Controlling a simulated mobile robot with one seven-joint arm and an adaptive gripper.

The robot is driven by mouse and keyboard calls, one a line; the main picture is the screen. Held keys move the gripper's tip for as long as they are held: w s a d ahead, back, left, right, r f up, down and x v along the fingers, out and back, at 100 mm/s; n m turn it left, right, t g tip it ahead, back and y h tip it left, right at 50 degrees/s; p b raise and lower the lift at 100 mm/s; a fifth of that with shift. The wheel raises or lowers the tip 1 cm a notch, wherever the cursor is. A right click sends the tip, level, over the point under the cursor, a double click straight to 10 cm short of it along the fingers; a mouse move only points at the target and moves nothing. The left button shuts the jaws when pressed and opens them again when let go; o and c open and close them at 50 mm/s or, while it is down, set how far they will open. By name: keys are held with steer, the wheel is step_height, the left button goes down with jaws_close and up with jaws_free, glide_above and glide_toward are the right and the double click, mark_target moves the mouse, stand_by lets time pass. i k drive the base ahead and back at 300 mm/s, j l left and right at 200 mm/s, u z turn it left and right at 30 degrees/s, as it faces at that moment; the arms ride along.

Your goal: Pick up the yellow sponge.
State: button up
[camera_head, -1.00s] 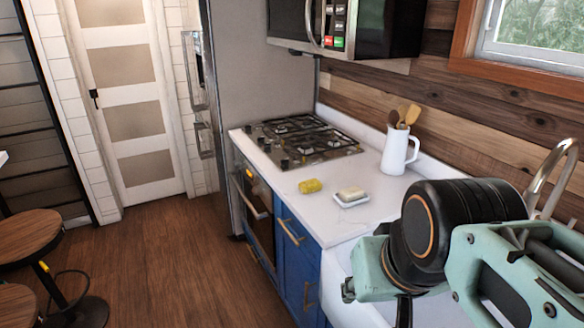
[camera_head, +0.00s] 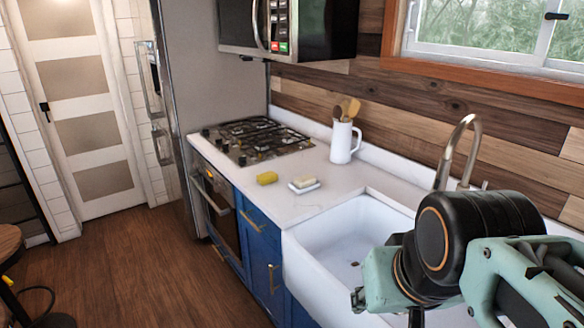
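The yellow sponge (camera_head: 267,178) lies on the white countertop (camera_head: 285,205), between the stove and a small white dish. It is a small block with nothing on top of it. My arm fills the lower right of the head view, over the sink. My gripper's fingers are not shown clearly; the arm ends at the lower frame edge. The arm is well apart from the sponge, to its right and nearer the camera.
A soap dish (camera_head: 304,187) with a pale bar stands right of the sponge. A white pitcher (camera_head: 342,142) with wooden utensils stands behind. The gas stove (camera_head: 256,138) is left, the white sink (camera_head: 350,240) and curved faucet (camera_head: 462,140) right. Floor (camera_head: 150,255) is open at left.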

mark_target(270, 177)
steer(key=i+j+z, duration=0.1)
steer(key=z, duration=2.25)
steer(key=k+j, duration=0.1)
steer(key=j, duration=0.55)
steer(key=k+j, duration=0.1)
steer(key=j, duration=1.2)
steer(key=k+j, duration=0.15)
steer(key=j, duration=0.5)
steer(key=k+j, duration=0.1)
steer(key=j, duration=0.6)
steer(key=k+j, duration=0.1)
steer(key=j, duration=1.2)
steer(key=k, duration=0.05)
